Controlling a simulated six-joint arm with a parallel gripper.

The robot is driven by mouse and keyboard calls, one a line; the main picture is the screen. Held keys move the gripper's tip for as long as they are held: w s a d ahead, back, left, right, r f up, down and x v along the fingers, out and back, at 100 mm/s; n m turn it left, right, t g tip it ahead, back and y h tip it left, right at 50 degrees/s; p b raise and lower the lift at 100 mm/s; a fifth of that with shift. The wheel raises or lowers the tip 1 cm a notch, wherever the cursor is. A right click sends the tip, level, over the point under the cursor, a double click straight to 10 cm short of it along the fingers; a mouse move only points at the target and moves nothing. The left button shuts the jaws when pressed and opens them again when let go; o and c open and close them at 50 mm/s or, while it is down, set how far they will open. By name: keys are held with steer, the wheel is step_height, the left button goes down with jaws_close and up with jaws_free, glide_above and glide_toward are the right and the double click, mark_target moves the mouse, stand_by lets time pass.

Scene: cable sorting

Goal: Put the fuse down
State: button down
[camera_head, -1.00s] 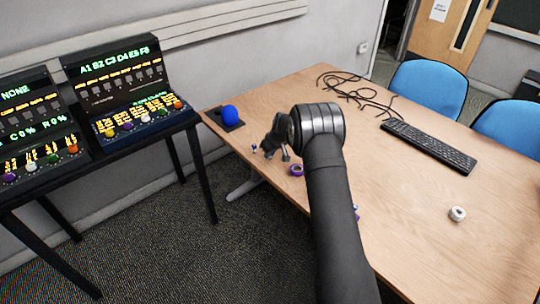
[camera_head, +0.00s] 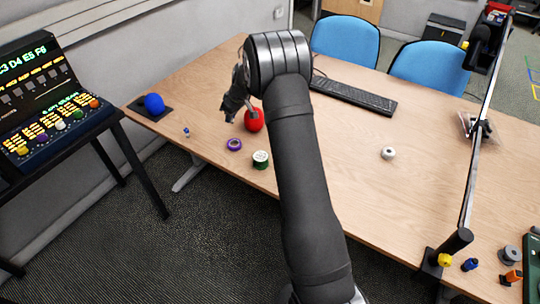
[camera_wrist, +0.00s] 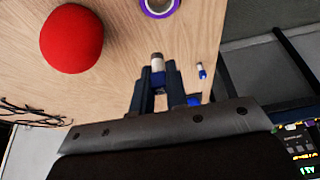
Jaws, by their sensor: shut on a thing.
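My gripper (camera_wrist: 157,82) points at the tabletop and is shut on a small fuse (camera_wrist: 157,64), with a pale grey end and a blue band showing between the fingertips. In the head view my gripper (camera_head: 236,105) is left of the red ball; the held fuse cannot be made out there. A second small blue-and-white fuse-like piece (camera_head: 187,132) is on the table near its left front edge. It also shows right of my fingers in the wrist view (camera_wrist: 202,72). I cannot tell the exact height of the held fuse above the wood.
Near my gripper are a red ball (camera_head: 254,121), a purple ring (camera_head: 234,144) and a green-and-white spool (camera_head: 261,159). A blue ball (camera_head: 154,103) sits on a dark pad at the left corner. A keyboard (camera_head: 352,96) lies farther back. The right middle of the table (camera_head: 340,190) is mostly clear.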

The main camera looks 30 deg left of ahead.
steer(key=w+d+r+n+g, duration=0.2)
steer(key=d+n, duration=0.5)
steer(key=d, duration=1.6)
steer(key=s+d+r+n+g+h, duration=0.1)
steer(key=s+d+n, duration=0.25)
steer(key=d, duration=0.45)
steer(key=s+d+r+n+g+h, duration=0.1)
steer(key=s+d+n+h, duration=0.15)
steer(key=s+d, duration=0.4)
steer(key=shift+n+y, duration=0.4)
steer(key=shift+y, duration=0.05)
steer(key=a+f, duration=0.2)
steer(key=a, duration=0.1)
steer(key=a+f, duration=0.2)
steer(key=w+a+f, duration=0.1)
steer(key=a+f, duration=0.1)
steer(key=a, duration=0.1)
steer(key=shift+w+a+f, duration=0.1)
steer(key=shift+a+f, duration=0.35)
steer(key=shift+f, duration=1.95)
steer(key=shift+f, duration=0.15)
steer(key=c, duration=1.4)
jaws_free()
steer(key=shift+c, duration=0.2)
